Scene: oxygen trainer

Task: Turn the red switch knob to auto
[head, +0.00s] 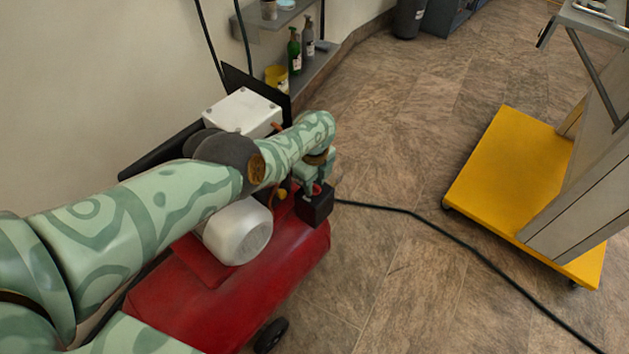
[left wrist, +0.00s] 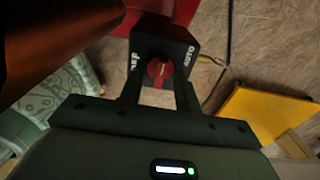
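The red switch knob (left wrist: 160,72) sits on the face of a black switch box (left wrist: 163,38). In the left wrist view the word AUTO shows at the box's right side and another label, hard to read, at its left. The knob's exact setting is hard to tell. The black box also shows in the head view (head: 314,210), at the end of the red tank. In the head view my left gripper (head: 318,184) is over the box. My right gripper is out of view.
The red compressor tank (head: 285,262) carries a white motor (head: 238,232). A black cable (head: 420,218) runs from the box across the floor. A yellow cart (head: 505,170) stands at right. Bottles (head: 294,52) and a yellow cup (head: 276,77) are on a wall shelf.

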